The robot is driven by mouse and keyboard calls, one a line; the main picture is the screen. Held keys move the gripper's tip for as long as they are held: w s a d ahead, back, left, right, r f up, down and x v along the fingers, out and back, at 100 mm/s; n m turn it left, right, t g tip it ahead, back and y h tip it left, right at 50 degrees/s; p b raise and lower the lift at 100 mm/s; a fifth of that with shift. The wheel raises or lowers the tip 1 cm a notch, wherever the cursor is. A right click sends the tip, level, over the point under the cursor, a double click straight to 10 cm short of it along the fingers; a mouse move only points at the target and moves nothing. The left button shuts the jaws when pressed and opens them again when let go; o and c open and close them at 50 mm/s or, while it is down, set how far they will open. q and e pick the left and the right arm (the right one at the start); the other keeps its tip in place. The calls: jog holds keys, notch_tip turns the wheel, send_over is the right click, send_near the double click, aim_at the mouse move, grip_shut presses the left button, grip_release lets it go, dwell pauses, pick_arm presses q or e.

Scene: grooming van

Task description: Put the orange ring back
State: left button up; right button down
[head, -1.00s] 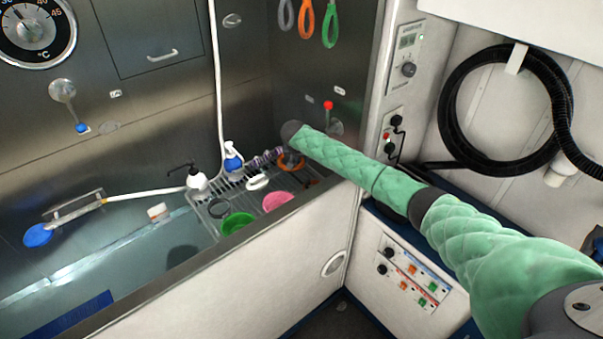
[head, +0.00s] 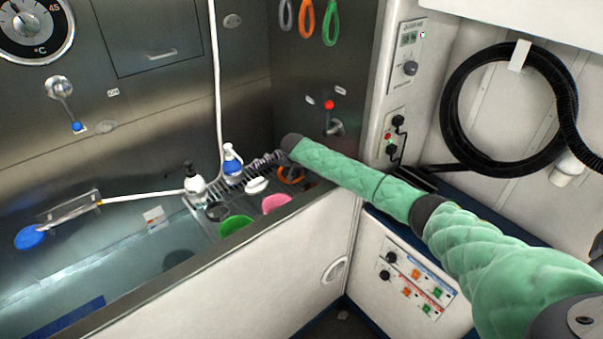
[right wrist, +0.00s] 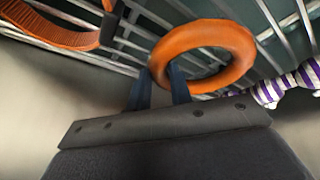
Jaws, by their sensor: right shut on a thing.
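The orange ring (right wrist: 203,42) is a thick round torus at my right gripper's (right wrist: 161,82) fingertips in the right wrist view. The dark blue fingers are shut on its near edge, and the wire rack (right wrist: 140,28) shows just behind it. I cannot tell whether the ring touches the rack. In the head view the ring (head: 290,175) shows just below the dark end of my right arm, at the rack's right end. The gripper's fingers are hidden there. My left gripper is not in view.
An orange strap (right wrist: 60,28) and a purple-white striped rope (right wrist: 290,82) flank the ring. Loops, including an orange one (head: 306,18), hang on the wall above.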

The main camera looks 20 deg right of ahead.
jog(key=c, duration=1.3)
grip_release()
jog(key=shift+o, duration=0.2)
jog(key=shift+r, duration=0.1)
jog(key=shift+s+a+r, duration=0.1)
jog(key=shift+r, duration=0.05)
pick_arm(q)
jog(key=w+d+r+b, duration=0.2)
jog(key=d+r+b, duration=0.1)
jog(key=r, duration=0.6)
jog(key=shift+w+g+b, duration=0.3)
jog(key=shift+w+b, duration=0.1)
jog(key=shift+b, duration=0.3)
pick_arm(e)
jog(key=v, duration=1.1)
jog(key=shift+r, duration=0.25)
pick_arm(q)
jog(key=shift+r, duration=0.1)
pick_arm(e)
jog(key=shift+s, duration=0.1)
